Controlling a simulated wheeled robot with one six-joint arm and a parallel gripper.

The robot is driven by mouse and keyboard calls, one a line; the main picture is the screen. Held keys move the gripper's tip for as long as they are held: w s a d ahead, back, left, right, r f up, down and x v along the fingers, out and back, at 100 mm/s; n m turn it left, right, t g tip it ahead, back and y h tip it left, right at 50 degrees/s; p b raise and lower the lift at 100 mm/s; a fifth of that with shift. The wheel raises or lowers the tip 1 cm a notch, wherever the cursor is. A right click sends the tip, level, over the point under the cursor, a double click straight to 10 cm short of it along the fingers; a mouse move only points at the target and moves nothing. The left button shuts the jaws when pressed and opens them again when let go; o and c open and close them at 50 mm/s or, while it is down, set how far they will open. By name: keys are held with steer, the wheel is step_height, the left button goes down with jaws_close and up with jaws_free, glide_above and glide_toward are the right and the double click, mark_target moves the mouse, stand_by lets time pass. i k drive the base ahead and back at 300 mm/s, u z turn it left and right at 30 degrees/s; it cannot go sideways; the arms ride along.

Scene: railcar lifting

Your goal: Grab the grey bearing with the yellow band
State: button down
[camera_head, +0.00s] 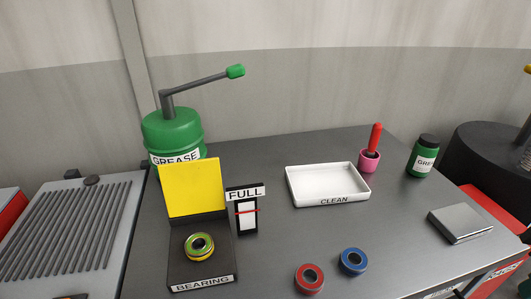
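Two other ring-shaped bearings lie on the dark table to the right: a red one (309,278) and a blue one (353,261), close together but apart. My gripper is not in view.
A green GREASE pump (174,132) with a lever stands behind the stand. A FULL gauge (247,212) stands right beside it. A white CLEAN tray (301,195), a red-handled brush (375,139), a green bottle (424,156) and a grey block (460,222) are farther right.

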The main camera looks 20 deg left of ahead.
mark_target(204, 254)
steer(key=z, duration=0.7)
steer(key=k, duration=0.85)
steer(key=u, duration=0.6)
